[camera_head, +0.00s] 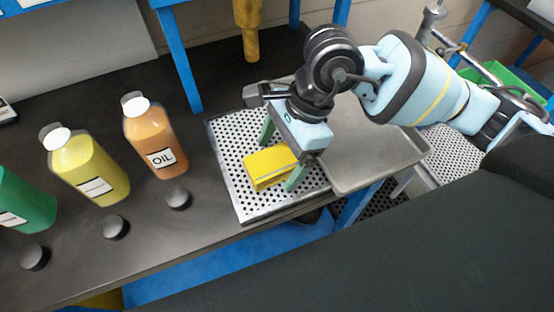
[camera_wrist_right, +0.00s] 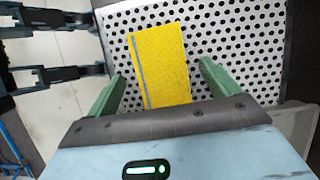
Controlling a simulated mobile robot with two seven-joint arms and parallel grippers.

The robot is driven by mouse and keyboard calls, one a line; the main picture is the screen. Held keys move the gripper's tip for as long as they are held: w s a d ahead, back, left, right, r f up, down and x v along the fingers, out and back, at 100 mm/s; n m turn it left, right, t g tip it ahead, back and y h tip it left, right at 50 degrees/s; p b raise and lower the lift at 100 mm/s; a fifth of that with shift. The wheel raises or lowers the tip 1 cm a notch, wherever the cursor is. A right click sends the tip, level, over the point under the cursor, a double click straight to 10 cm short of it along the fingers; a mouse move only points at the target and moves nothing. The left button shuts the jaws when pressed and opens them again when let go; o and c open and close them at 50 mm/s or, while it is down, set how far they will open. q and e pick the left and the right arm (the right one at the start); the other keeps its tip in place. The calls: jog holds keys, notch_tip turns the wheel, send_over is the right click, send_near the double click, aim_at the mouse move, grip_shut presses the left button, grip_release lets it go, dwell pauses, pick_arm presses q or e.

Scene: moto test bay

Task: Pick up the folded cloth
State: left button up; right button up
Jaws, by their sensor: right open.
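The folded cloth (camera_head: 267,168) is yellow with a grey stripe along one side. It lies on a perforated metal tray (camera_head: 240,206) on the dark bench. In the right wrist view the cloth (camera_wrist_right: 160,62) lies ahead of and between two green fingers. My right gripper (camera_head: 281,158) is open, with its fingers on either side of the cloth. It also shows in the right wrist view (camera_wrist_right: 160,85). I cannot tell whether the fingers touch the cloth. The gripper body hides part of the cloth in the head view. My left gripper is not in the head view.
An orange oil bottle (camera_head: 155,140), a yellow bottle (camera_head: 90,168) and a green bottle (camera_head: 22,202) stand on the left, with black caps (camera_head: 178,198) in front. A smooth grey tray (camera_head: 372,150) lies right of the perforated tray. A blue post (camera_head: 179,60) rises behind.

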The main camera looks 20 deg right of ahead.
aim_at(268, 165)
jog(key=c, duration=1.1)
jog(key=shift+o, duration=0.2)
jog(key=shift+r, duration=0.8)
notch_tip(268, 165, up, 2)
jog(key=shift+s+a+r, duration=0.1)
jog(key=shift+s+a, duration=0.05)
jog(key=s+a+r+b, duration=0.1)
jog(key=s+a, duration=0.7)
jog(key=s, duration=0.5)
jog(key=shift+s, duration=0.15)
jog(key=shift+a+r, duration=0.1)
